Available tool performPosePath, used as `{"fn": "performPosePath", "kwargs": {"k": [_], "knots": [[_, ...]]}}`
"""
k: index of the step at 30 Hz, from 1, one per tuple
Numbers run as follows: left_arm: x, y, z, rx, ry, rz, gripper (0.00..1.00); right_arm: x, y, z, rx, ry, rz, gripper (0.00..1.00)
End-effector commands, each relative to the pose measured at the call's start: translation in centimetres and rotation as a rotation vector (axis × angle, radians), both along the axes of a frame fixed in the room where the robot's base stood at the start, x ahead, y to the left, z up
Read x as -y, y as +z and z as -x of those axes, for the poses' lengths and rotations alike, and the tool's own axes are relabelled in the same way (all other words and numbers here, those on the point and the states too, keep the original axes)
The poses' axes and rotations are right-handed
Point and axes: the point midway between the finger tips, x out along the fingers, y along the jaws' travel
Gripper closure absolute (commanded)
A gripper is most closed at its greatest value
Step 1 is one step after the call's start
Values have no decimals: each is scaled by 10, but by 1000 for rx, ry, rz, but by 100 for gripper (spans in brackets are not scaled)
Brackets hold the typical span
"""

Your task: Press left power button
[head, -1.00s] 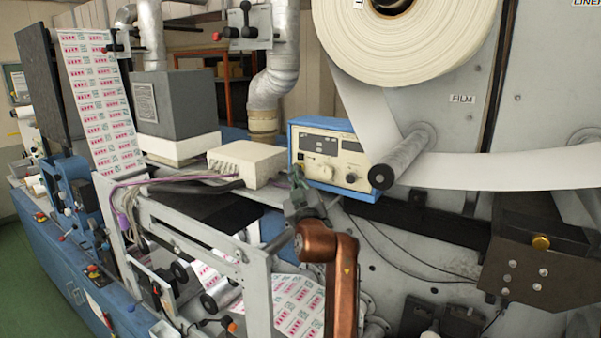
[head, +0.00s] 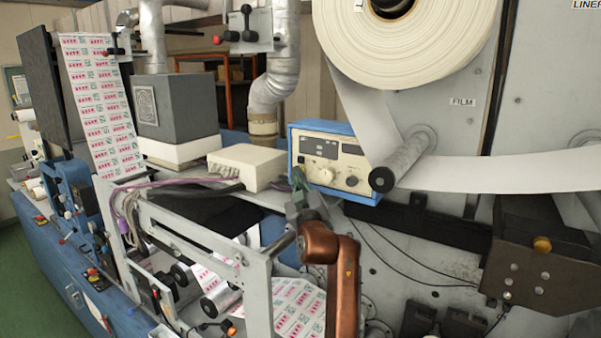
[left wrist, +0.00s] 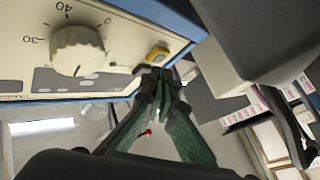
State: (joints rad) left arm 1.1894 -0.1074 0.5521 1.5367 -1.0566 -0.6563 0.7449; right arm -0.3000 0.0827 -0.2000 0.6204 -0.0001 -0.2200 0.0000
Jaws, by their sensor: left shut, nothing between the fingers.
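The control box (head: 335,160) has a blue case and a cream front panel with dark displays and knobs. In the left wrist view its panel (left wrist: 120,75) fills the upper left, with a large cream dial (left wrist: 78,50). A small yellow button (left wrist: 158,53) sits on the panel, to the right of the dial. My left gripper (head: 297,176) is at the left lower part of the box front. Its green fingers (left wrist: 160,80) are shut and empty, with the tips close to the button. I cannot tell whether they touch it. My right gripper is not in view.
A cream box (head: 245,166) with cables stands just left of the control box. A grey roller (head: 402,160) with white film crosses close on its right. The big film roll (head: 410,45) hangs above. A metal frame (head: 258,290) stands left of my arm.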

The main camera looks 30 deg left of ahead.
Motion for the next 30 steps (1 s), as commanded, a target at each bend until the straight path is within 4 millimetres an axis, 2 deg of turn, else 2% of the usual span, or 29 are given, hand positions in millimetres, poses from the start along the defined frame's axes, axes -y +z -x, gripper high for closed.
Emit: {"fn": "performPosePath", "kwargs": {"k": [14,30], "knots": [[0,0,0,0,0,0,100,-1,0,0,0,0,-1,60],[0,0,-9,0,0,0,100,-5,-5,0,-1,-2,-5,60]]}}
